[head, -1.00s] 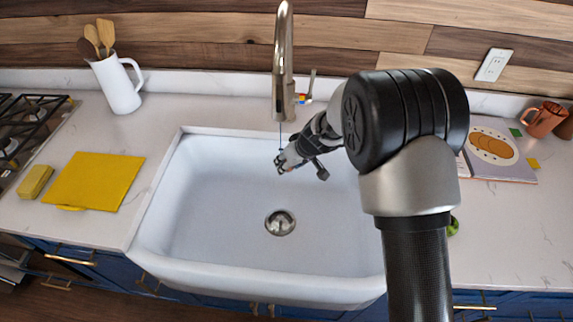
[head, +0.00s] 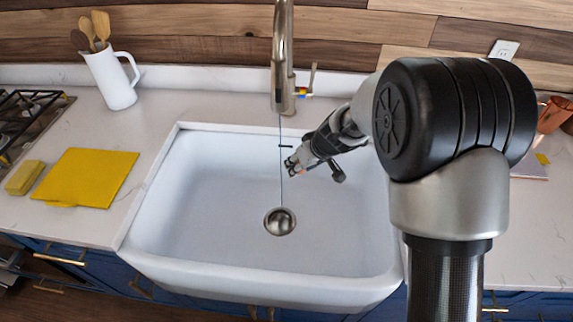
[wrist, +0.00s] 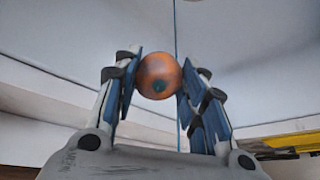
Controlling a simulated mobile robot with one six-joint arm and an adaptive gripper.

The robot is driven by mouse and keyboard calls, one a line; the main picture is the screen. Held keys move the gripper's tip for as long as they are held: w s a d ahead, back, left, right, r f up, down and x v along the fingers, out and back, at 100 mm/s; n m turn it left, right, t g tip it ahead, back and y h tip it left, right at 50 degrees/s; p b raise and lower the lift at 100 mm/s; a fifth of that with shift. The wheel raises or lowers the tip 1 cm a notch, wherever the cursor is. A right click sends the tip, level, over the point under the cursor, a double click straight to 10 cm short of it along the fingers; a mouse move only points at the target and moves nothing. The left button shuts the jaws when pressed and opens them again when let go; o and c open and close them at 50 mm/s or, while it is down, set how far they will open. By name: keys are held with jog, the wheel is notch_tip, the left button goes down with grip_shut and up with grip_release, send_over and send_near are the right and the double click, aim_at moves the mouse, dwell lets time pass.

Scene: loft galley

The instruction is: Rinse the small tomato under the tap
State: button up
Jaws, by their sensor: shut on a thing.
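The small tomato (wrist: 158,76) is round and orange-red with a dark greenish spot, and it sits between the fingertips in the wrist view. My gripper (wrist: 155,80) is shut on it. In the head view my gripper (head: 293,165) hangs over the sink (head: 190,200), below the tap (head: 283,60); the tomato is too small there to make out clearly. A thin water stream (head: 282,190) falls from the tap to the drain (head: 280,221), just left of the gripper. In the wrist view the stream (wrist: 176,25) passes close to the tomato; contact is unclear.
A yellow mat (head: 92,177) and a sponge (head: 24,177) lie left of the sink. A white jug of utensils (head: 112,78) stands behind them, near the stove (head: 25,120). Copper mugs (head: 553,115) stand at the far right. The sink basin is otherwise empty.

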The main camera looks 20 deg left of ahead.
jog(key=s+d+b, duration=0.2)
jog(key=d, duration=0.1)
jog(key=shift+s+d, duration=0.1)
jog(key=shift+d, duration=0.2)
dwell(1.2)
jog(key=s+d+r, duration=0.2)
jog(key=d+r, duration=0.2)
jog(key=shift+s+d, duration=0.15)
jog(key=shift+s, duration=0.1)
dwell(0.6)
